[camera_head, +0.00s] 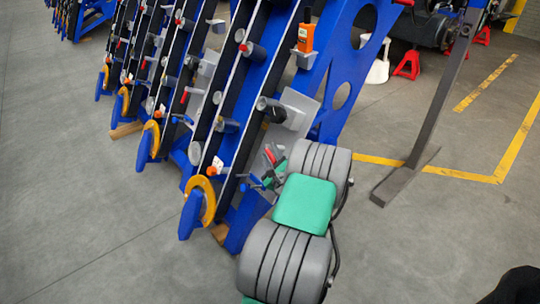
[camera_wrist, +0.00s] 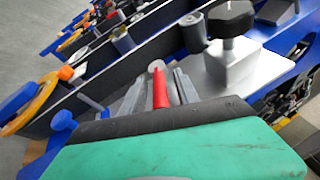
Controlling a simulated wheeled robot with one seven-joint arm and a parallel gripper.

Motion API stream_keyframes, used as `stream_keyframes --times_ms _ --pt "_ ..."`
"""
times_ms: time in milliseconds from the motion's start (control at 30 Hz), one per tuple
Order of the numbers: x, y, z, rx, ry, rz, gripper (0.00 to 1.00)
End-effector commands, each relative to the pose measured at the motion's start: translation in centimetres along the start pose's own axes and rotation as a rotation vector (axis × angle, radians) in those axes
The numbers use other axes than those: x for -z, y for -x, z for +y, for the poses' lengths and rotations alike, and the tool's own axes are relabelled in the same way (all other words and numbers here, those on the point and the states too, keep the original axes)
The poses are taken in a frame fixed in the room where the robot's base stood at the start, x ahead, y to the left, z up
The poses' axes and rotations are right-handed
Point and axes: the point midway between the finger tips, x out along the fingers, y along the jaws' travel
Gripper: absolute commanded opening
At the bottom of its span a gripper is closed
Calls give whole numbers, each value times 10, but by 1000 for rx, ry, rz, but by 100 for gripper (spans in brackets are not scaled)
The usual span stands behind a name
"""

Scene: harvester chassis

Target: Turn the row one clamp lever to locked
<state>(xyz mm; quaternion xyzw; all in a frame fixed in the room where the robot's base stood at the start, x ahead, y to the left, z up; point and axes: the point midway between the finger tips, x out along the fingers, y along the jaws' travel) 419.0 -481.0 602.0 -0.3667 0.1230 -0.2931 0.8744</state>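A red clamp lever (camera_wrist: 160,90) with a pale round end stands in the middle of the wrist view. My gripper (camera_wrist: 158,88) has grey fingers on both sides of it, with narrow gaps showing, so it looks open around the lever. In the head view my gripper (camera_head: 268,160) is at the lower part of the nearest blue row, beside the red lever (camera_head: 269,156). My arm and green gripper body hide part of this area. Whether a finger touches the lever cannot be told.
A black knob (camera_wrist: 232,20) on a grey block stands close to the right of my fingers. A blue knob (camera_wrist: 62,121) and an orange ring (camera_wrist: 30,105) are at the left. More blue rows (camera_head: 145,60) stand behind. The floor (camera_head: 70,180) at left is clear.

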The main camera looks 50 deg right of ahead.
Motion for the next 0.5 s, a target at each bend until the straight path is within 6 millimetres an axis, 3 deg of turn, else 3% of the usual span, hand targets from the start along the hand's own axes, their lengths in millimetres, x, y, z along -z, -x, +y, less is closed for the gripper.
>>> stream_keyframes --times_ms 267,500 --pt "0 -5 -1 1 1 0 38" --pt "0 -5 0 0 1 0 20"
